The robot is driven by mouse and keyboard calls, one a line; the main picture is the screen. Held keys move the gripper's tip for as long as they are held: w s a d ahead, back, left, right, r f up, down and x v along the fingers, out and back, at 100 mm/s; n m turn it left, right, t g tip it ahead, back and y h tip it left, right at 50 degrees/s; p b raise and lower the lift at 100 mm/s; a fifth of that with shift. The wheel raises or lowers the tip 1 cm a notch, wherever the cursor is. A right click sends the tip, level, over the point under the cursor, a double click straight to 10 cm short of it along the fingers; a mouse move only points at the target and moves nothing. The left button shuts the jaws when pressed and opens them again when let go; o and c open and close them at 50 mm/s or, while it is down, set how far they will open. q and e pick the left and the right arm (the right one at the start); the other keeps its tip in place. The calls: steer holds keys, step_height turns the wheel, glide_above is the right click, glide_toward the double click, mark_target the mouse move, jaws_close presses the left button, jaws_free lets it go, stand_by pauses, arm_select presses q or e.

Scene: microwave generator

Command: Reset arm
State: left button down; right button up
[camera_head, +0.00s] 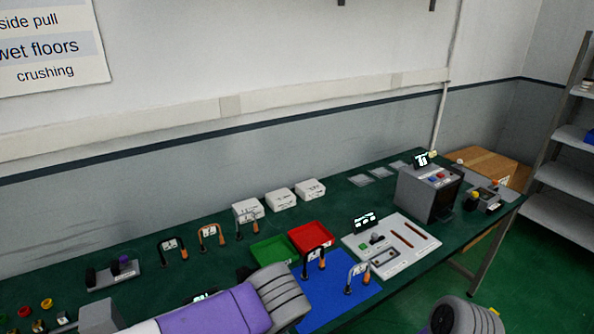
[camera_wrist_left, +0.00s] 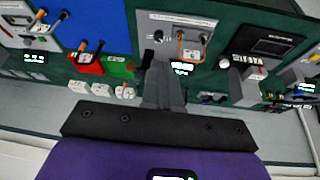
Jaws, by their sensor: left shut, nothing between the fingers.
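My left arm comes in from the lower left of the head view, purple with a grey ribbed joint, over the front of the green bench (camera_head: 225,195). Its fingertips do not show there. In the left wrist view my left gripper (camera_wrist_left: 163,88) is shut with nothing between its fingers. It points toward the bench, and I cannot tell how far above it is. My right gripper is not in view; only a grey rounded part of my right arm shows at the lower right of the head view.
The bench holds a red tray (camera_head: 310,237), a green tray (camera_head: 274,250), a blue mat (camera_head: 333,297), white boxes (camera_head: 281,199), a light panel (camera_head: 400,250) and a grey box device (camera_head: 428,193). Several hooped devices (camera_head: 172,247) stand at left. A shelf (camera_head: 567,180) is at right.

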arm_select(q)
steer(key=w+f+m+g, duration=0.1)
steer(key=w+f+g, duration=0.1)
steer(key=w+f, duration=0.4)
steer(key=s+d+f+m+g+h, duration=0.1)
steer(key=s+f+g+h, duration=0.15)
steer(key=f, duration=0.85)
steer(key=s+f+m+g+h, duration=0.1)
steer(key=s+f+h, duration=0.15)
steer(key=f, duration=0.85)
steer(key=s+a+f+t, duration=0.1)
steer(key=s+a+f, duration=0.25)
steer(key=f, duration=0.45)
steer(key=s+a+f, duration=0.2)
steer(key=s+f, duration=0.2)
steer(key=f, duration=0.3)
step_height(320, 180, down, 10)
steer(key=b, duration=1)
steer(key=shift+w+n+t+h, duration=0.15)
steer(key=shift+n+t+h, duration=0.15)
steer(key=shift+t+h, duration=0.1)
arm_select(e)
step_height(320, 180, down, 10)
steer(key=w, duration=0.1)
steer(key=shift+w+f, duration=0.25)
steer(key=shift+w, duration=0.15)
